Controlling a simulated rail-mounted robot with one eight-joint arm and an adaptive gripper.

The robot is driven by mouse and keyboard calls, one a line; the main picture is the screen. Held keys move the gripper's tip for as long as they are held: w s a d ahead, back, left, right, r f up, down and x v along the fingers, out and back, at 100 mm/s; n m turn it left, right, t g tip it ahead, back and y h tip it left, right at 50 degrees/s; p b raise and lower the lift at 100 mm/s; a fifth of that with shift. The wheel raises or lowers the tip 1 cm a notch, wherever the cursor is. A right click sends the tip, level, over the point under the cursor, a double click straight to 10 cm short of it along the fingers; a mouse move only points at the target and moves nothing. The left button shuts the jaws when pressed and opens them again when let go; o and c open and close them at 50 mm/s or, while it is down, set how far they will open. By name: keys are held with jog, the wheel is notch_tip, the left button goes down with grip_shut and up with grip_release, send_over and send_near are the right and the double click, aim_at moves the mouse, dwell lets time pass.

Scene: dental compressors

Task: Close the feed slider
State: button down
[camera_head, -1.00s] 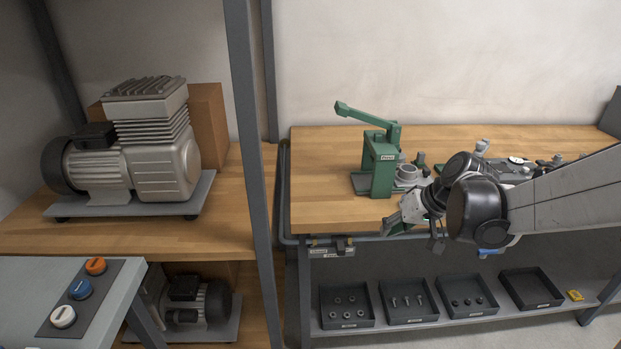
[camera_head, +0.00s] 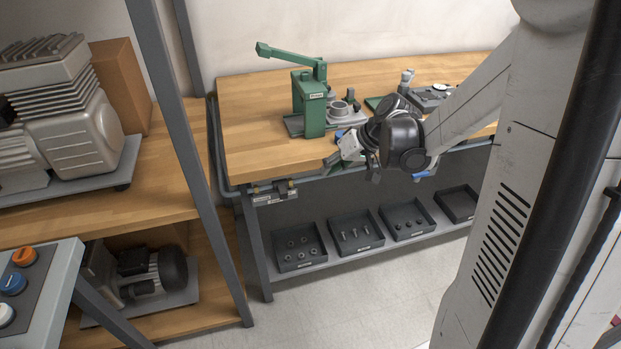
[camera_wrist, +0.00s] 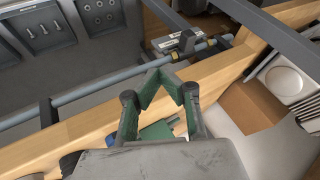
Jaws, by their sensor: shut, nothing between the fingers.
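A small slide fitting, which looks like the feed slider (camera_head: 283,188), sits on the pipe along the bench's front edge, near its left end. In the wrist view it is a dark block (camera_wrist: 187,42) with brass fittings beside it and a label plate (camera_wrist: 170,43). I cannot read the label or tell the slider's position for sure. My gripper (camera_head: 334,163) is by the bench's front edge, right of the fitting and apart from it. In the wrist view my gripper's green fingers (camera_wrist: 164,74) are shut and empty, below the fitting in the picture.
A green press (camera_head: 311,102) stands on the wooden bench (camera_head: 252,130). Open trays (camera_head: 299,247) of small parts sit on the lower shelf. A grey post (camera_head: 190,165) and a compressor shelf (camera_head: 160,190) stand left of the bench. A button panel (camera_head: 25,285) is at lower left.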

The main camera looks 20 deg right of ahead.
aim_at(283, 192)
jog(key=w+a+f+b, duration=0.2)
jog(key=w+a+f, duration=0.2)
jog(key=a+f, duration=0.3)
jog(key=shift+a+f, duration=0.25)
jog(key=shift+a, duration=0.3)
jog(key=shift+w, duration=0.1)
